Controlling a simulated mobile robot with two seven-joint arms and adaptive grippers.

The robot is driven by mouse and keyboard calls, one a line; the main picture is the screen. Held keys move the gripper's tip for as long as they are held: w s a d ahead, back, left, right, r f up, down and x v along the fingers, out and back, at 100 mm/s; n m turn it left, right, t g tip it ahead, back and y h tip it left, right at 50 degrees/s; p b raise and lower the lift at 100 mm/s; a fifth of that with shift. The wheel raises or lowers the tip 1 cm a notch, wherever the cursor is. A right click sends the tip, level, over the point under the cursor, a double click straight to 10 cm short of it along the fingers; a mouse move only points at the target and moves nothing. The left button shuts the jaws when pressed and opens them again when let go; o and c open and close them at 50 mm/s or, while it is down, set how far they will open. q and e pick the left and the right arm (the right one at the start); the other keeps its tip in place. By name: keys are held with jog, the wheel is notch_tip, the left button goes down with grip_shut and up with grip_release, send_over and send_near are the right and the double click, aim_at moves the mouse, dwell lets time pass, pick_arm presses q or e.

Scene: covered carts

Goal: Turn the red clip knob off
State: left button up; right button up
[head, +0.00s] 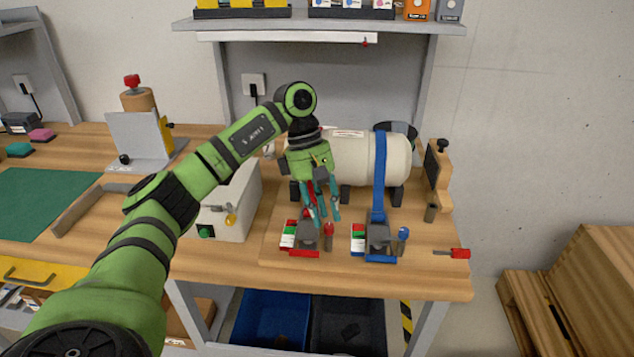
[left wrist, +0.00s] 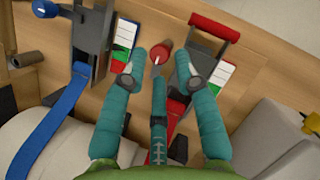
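The red clip (head: 303,252) with a grey body sits on the wooden workbench, beside a red and green label. Its red knob (head: 328,229) stands to its right on a grey post. In the left wrist view the red knob (left wrist: 165,53) lies beyond and between my fingertips, with the red-handled clip (left wrist: 212,28) to its right. My left gripper (head: 323,212) points down above the knob, its teal fingers spread, with nothing held. It also shows in the left wrist view (left wrist: 168,65). Contact with the knob cannot be told. My right gripper is not in view.
A blue clip (head: 380,258) with a blue knob (head: 403,233) stands to the right, its blue strap over a white tank (head: 350,160). A red-handled tool (head: 458,253) lies at the bench's right edge. A white box (head: 237,205) stands left of the clips.

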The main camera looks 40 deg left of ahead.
pick_arm(q)
jog(key=s+v, duration=0.1)
jog(key=v, duration=0.9)
jog(key=shift+w, duration=0.4)
